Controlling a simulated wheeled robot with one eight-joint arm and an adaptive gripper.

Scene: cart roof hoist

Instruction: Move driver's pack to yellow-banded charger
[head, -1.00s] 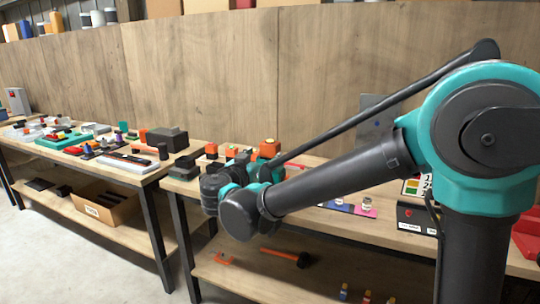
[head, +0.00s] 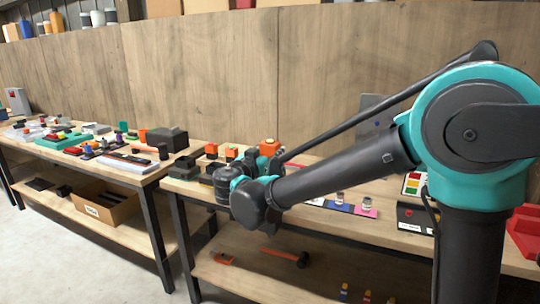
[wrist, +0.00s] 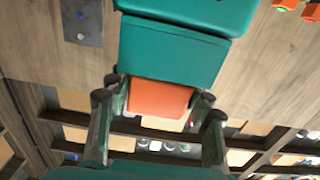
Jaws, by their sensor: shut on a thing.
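An orange block, apparently the pack (wrist: 160,97), sits between the fingers of my gripper (wrist: 157,108) in the wrist view. My gripper is shut on it. A large teal body (wrist: 172,50) adjoins the orange block there; I cannot tell whether it is the driver. In the head view my wrist hides the fingers at the middle bench. An orange block (head: 268,147) shows just behind my wrist; I cannot tell whether it is the held one. More orange blocks (head: 211,149) stand to the left on the bench. I cannot make out a yellow band on any charger.
The middle bench (head: 375,235) holds a grey panel (head: 372,108) at the back, a pink and blue strip with small jars, and a red item (head: 524,230) at right. A mallet (head: 300,259) lies on the lower shelf. The left bench is crowded. A wooden wall stands behind.

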